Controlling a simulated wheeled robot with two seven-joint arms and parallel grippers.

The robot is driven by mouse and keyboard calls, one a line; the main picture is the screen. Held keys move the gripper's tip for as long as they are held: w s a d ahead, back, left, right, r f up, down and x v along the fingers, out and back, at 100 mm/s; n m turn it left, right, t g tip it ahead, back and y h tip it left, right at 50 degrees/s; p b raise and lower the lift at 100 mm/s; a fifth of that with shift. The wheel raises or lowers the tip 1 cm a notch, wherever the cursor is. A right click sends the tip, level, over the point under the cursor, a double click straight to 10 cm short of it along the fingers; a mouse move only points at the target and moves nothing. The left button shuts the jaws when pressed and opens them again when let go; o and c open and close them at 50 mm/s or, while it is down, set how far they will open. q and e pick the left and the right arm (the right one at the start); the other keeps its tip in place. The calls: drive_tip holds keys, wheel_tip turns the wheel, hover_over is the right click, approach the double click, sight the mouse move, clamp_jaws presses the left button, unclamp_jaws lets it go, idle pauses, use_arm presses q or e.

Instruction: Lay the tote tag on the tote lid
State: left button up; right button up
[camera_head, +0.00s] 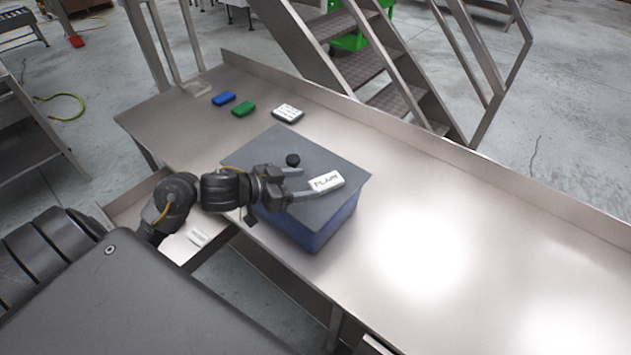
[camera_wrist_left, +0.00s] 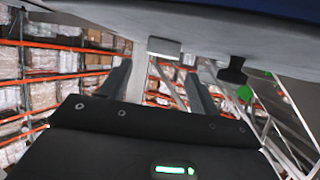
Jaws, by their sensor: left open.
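The white tote tag (camera_head: 326,182), with dark lettering, lies on the grey tote lid (camera_head: 318,157) near its right edge. The lid covers a blue tote (camera_head: 319,233) on the steel bench and carries a black knob (camera_head: 293,160). My left gripper (camera_head: 306,181) is open just over the lid, its fingertips pointing at the tag and close to its left end; I cannot tell whether they touch it. The left wrist view, which looks upside down, shows the tag (camera_wrist_left: 164,47) against the lid (camera_wrist_left: 200,30), beyond the open fingers (camera_wrist_left: 160,86). My right gripper is not in view.
A blue block (camera_head: 224,99), a green block (camera_head: 243,109) and a pale keyed or patterned block (camera_head: 288,114) lie on the bench behind the tote. The bench (camera_head: 480,250) is clear to the right, with a raised back edge. Metal stairs (camera_head: 370,65) stand behind it.

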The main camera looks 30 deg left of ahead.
use_arm(q)
drive_tip(key=v, duration=0.6)
drive_tip(key=shift+f, duration=0.1)
drive_tip(key=shift+a, duration=0.1)
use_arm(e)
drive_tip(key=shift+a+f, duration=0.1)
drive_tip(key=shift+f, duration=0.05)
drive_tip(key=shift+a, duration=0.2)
